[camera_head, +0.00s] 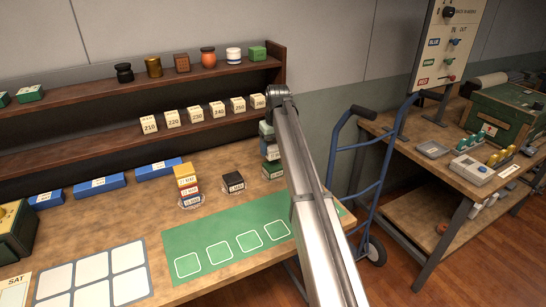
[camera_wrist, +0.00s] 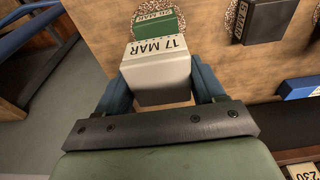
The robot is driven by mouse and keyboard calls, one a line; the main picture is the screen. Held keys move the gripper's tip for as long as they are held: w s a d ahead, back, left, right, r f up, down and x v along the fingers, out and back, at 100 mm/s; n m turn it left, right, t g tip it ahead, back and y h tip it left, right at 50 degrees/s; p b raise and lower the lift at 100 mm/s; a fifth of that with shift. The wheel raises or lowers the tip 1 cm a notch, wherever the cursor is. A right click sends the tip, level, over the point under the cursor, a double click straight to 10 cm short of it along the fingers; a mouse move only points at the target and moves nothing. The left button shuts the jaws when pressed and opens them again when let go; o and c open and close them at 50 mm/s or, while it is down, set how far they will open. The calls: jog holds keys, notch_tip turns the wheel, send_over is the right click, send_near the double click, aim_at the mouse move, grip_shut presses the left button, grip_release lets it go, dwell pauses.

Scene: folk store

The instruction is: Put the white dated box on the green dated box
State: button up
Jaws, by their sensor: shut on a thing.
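The white dated box (camera_wrist: 158,72), marked 17 MAR, is between the two blue fingers of my gripper (camera_wrist: 158,88) in the wrist view. My gripper is shut on it. The green dated box (camera_wrist: 158,24) is just beyond it, partly hidden by it, on a speckled round coaster. In the head view the green box (camera_head: 272,170) stands at the right end of the table, with my gripper (camera_head: 270,148) and the white box right above it. My arm hides part of this spot. I cannot tell whether the two boxes touch.
A mixed stack of dated boxes (camera_head: 187,183) and a black box (camera_head: 233,183) stand on coasters to the left. A green mat (camera_head: 205,237) with white squares lies in front. Shelves (camera_head: 150,85) with numbered blocks and jars rise behind. A blue hand truck (camera_head: 375,180) stands right.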

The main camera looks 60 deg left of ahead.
aim_at(273, 156)
jog(key=shift+f, duration=2.05)
jog(key=o, duration=1.1)
jog(key=shift+f, duration=0.1)
jog(key=r, duration=0.4)
jog(key=d+r, duration=0.1)
jog(key=r, duration=0.7)
jog(key=shift+d, duration=0.4)
